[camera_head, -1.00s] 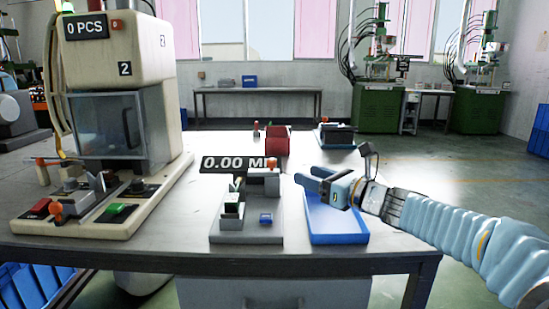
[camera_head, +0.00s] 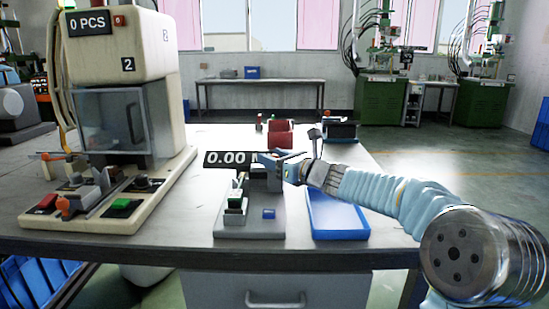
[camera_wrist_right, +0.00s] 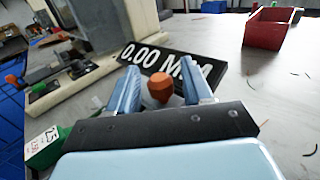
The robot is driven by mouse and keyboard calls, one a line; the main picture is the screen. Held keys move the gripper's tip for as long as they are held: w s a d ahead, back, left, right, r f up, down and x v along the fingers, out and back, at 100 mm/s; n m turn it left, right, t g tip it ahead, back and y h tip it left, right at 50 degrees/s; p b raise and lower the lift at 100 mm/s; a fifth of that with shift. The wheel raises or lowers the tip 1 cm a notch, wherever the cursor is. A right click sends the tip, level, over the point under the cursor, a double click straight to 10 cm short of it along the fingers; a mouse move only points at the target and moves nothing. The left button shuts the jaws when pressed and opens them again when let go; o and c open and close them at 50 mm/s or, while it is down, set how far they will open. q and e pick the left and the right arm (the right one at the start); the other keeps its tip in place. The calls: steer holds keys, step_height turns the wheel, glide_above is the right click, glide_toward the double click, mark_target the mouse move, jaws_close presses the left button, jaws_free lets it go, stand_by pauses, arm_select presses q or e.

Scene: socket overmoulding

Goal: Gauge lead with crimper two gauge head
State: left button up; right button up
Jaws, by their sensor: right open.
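The gauge (camera_head: 250,224) is a grey base with a black display sign (camera_head: 228,158) that reads 0.00 and is partly covered by my right gripper. A green-topped block and a blue button sit on its front part. My right gripper (camera_head: 268,159) is over the back of the gauge. In the right wrist view its two blue fingers (camera_wrist_right: 166,92) are open, one on each side of an orange knob (camera_wrist_right: 160,88). I cannot tell whether they touch it. No lead can be made out. My left gripper is not in view.
The crimper machine (camera_head: 120,90), marked 2 with a 0 PCS sign, stands at the left. An empty-looking blue tray (camera_head: 337,235) lies right of the gauge. A red bin (camera_head: 280,138) and a dark device (camera_head: 340,131) stand behind. The table's right side is clear.

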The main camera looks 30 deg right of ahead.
mark_target(257, 166)
steer(key=shift+c, duration=0.3)
jaws_close()
steer(key=shift+w+a+f+b, duration=0.15)
steer(key=shift+a+b, duration=0.1)
steer(key=shift+b, duration=0.05)
steer(key=shift+w+a+b, duration=0.4)
steer(key=shift+a+b, duration=0.05)
steer(key=shift+a, duration=0.2)
steer(key=shift+w+a+b, duration=0.35)
steer(key=shift+a+b, duration=0.05)
steer(key=shift+a, duration=0.2)
steer(key=shift+w+a, duration=0.25)
steer(key=shift+a, duration=0.1)
steer(key=shift+o, duration=0.3)
jaws_free()
steer(key=shift+a+r, duration=0.15)
steer(key=shift+r, duration=0.05)
